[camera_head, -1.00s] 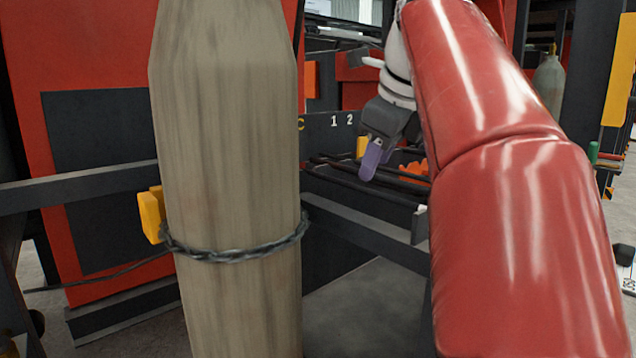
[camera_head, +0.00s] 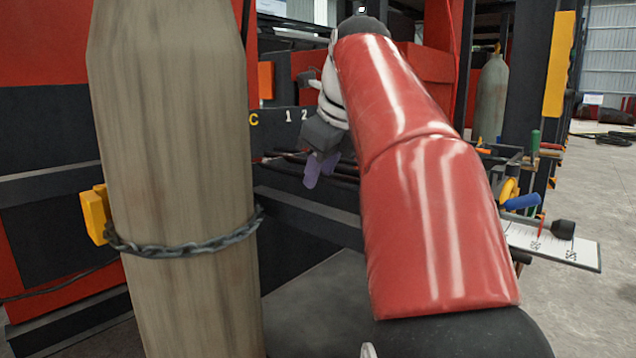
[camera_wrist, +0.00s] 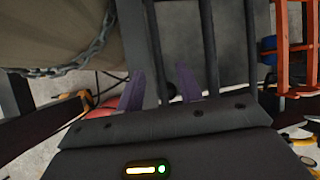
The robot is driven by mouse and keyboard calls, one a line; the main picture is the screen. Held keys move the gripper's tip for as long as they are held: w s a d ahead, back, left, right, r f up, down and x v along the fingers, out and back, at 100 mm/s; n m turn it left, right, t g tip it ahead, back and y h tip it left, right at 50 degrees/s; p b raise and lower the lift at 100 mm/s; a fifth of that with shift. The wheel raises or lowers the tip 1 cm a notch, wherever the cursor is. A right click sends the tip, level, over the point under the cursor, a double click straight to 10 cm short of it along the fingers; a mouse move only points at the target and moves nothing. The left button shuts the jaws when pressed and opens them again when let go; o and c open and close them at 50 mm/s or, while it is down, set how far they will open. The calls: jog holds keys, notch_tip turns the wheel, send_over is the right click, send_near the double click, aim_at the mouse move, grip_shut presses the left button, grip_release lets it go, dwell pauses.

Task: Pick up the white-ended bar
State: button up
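Several dark bars (camera_head: 285,159) lie in the rack behind my gripper in the head view. In the wrist view dark bars (camera_wrist: 208,45) run away from the camera beyond my gripper's fingers. No white end can be made out on any of them, so I cannot tell which is the white-ended bar. My gripper (camera_head: 320,170) has purple fingers and hangs near the bars, partly hidden beside my red arm. In the wrist view my gripper (camera_wrist: 160,84) is open, with its two fingers apart and nothing between them.
A big tan cylinder (camera_head: 175,180) with a chain (camera_head: 185,247) around it stands at the left, close to my arm. An orange rack (camera_wrist: 293,45) is at the right in the wrist view. A clipboard (camera_head: 550,243) and tools lie right of my arm.

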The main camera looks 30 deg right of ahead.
grip_shut()
jog(key=shift+r, duration=0.15)
